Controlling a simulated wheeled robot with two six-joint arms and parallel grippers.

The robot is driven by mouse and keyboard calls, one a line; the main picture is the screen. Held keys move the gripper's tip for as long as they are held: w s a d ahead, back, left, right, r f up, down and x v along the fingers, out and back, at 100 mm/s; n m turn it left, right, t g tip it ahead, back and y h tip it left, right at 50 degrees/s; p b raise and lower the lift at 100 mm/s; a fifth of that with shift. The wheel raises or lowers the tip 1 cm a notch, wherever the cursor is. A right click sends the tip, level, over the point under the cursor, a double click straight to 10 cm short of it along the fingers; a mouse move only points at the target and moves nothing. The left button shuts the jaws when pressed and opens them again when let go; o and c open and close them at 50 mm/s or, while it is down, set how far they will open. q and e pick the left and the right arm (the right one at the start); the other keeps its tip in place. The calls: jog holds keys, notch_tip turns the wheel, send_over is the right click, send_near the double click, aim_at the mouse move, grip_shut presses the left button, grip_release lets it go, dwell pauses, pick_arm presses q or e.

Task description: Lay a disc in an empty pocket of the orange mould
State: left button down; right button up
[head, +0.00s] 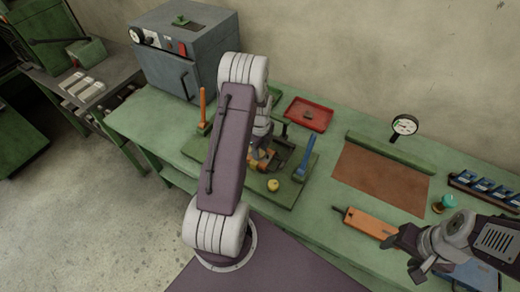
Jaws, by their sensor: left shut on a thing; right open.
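My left gripper (268,152) is low over the green board (287,197), largely behind my own forearm. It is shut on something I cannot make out. An orange-brown piece (262,160) shows close to it; I cannot tell whether it is held. A small round yellow thing (273,185) sits on the board's front part. A flat orange block (368,222) with a dark handle lies at the bench's front, right of the board. It may be the orange mould; no pockets can be made out. My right gripper (418,265) is open at the lower right, below the orange block.
An orange lever (203,108) and a blue lever (306,157) stand up from the board. A red tray (309,114) lies behind it. A brown mat (380,174), a dial gauge (404,126) and a teal round thing (447,201) are right. A grey oven (180,55) stands back left.

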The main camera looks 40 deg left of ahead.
pick_arm(q)
jog(key=shift+s+f, duration=0.15)
jog(key=shift+f, duration=0.05)
dwell(0.6)
